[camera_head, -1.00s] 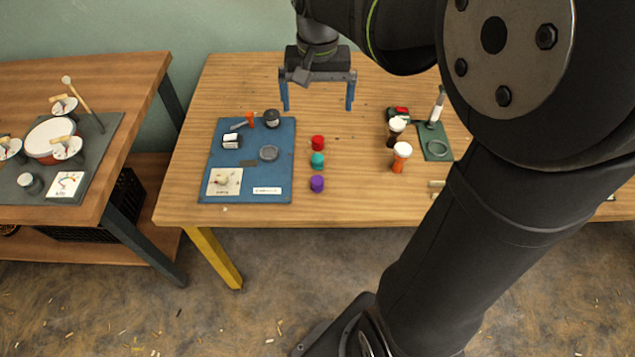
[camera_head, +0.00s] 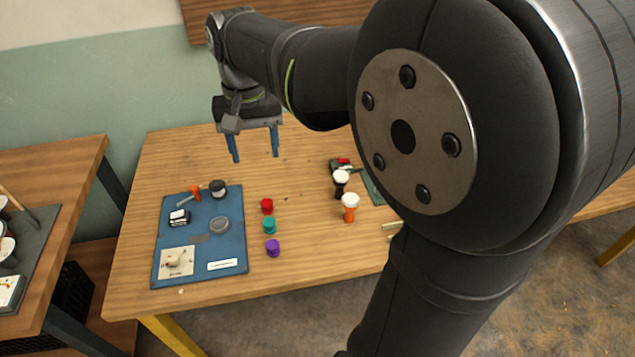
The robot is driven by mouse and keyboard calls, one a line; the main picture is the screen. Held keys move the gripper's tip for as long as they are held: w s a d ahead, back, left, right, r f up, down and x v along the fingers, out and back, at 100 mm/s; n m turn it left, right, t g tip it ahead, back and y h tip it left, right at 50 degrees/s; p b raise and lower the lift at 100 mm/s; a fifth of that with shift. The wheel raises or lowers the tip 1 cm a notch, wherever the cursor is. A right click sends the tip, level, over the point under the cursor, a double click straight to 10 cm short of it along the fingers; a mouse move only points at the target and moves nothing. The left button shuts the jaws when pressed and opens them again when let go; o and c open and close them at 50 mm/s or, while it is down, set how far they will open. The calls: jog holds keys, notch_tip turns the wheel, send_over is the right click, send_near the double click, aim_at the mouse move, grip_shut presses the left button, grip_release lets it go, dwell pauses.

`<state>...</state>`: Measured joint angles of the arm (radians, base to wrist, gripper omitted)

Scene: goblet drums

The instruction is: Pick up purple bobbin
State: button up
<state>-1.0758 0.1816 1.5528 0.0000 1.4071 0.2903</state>
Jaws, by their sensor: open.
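The purple bobbin (camera_head: 273,248) stands on the wooden table, nearest the front edge in a short row with a teal bobbin (camera_head: 269,226) and a red bobbin (camera_head: 267,206). My gripper (camera_head: 255,160) is above the back part of the table, behind the row and well apart from the purple bobbin. Its two blue fingers point down and are spread wide, with nothing between them.
A blue mat (camera_head: 167,230) with small tools and tins lies left of the bobbins. Right of them stand an orange goblet drum (camera_head: 349,212) and a dark goblet drum (camera_head: 340,188). Bare wood (camera_head: 310,260) lies right of the purple bobbin.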

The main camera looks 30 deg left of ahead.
jog(key=n, duration=1)
send_over(271, 244)
notch_tip(271, 244, down, 15)
jog(key=f, duration=1.1)
jog(key=shift+s+d+f, duration=0.1)
jog(key=shift+d+f, duration=0.1)
jog(key=shift+f, duration=0.2)
jog(key=shift+a+f, duration=0.2)
jog(key=shift+f, duration=2.6)
jog(key=c, duration=1)
jog(key=shift+c, duration=0.2)
